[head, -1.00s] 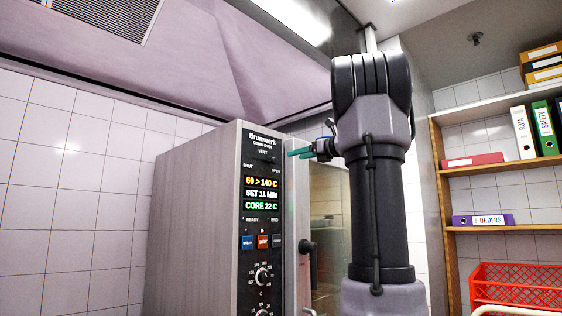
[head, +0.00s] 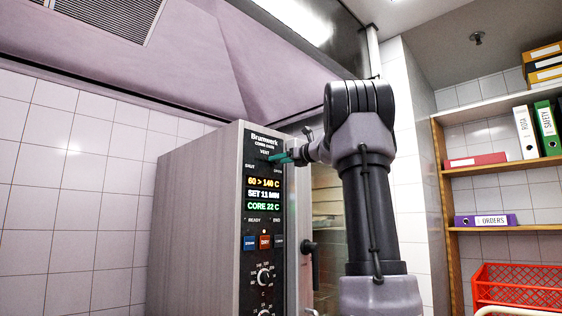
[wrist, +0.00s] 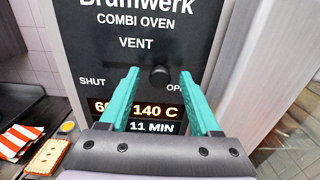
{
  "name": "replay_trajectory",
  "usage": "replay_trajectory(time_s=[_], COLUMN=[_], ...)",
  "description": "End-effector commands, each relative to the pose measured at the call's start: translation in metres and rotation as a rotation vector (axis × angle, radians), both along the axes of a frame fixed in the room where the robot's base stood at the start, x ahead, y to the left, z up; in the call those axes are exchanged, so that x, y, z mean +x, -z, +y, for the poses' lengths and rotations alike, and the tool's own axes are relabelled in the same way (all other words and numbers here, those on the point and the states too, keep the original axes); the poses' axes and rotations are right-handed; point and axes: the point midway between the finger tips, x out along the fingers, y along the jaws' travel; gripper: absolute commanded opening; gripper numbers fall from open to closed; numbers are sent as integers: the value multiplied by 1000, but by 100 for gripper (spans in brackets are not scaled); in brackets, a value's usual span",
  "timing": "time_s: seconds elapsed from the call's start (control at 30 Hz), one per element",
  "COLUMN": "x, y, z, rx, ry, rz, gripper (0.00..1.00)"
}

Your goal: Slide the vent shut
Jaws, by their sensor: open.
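The vent's round black knob (wrist: 159,76) sits under the word VENT on the black panel (wrist: 100,60) of the combi oven (head: 196,225). It is right of the middle between the SHUT and OPEN labels, nearer OPEN. My gripper (head: 272,158) is open, its green fingers pointing at the panel. In the wrist view, the fingertips lie on either side of the knob, with gaps between. I cannot tell whether the fingers reach far enough forward to surround it. In the head view, my gripper covers the knob.
Below the vent are a lit display (head: 264,193), buttons (head: 264,242) and a dial (head: 265,276). The oven door handle (head: 310,262) sticks out at right. A wooden shelf with binders (head: 525,132) and a red crate (head: 515,290) stand farther right.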

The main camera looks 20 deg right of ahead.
Motion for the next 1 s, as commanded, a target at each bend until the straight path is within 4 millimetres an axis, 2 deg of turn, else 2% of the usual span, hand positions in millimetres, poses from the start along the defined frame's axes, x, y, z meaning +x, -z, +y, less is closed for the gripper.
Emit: replay_trajectory(time_s=[0.07,0.2,0.23,1.0], x=[0,0,0,0], y=[0,0,0,1], z=[0,0,0,-1], rx=[0,0,0,0], ry=[0,0,0,1], rz=[0,0,0,1], gripper=[60,6,0,0])
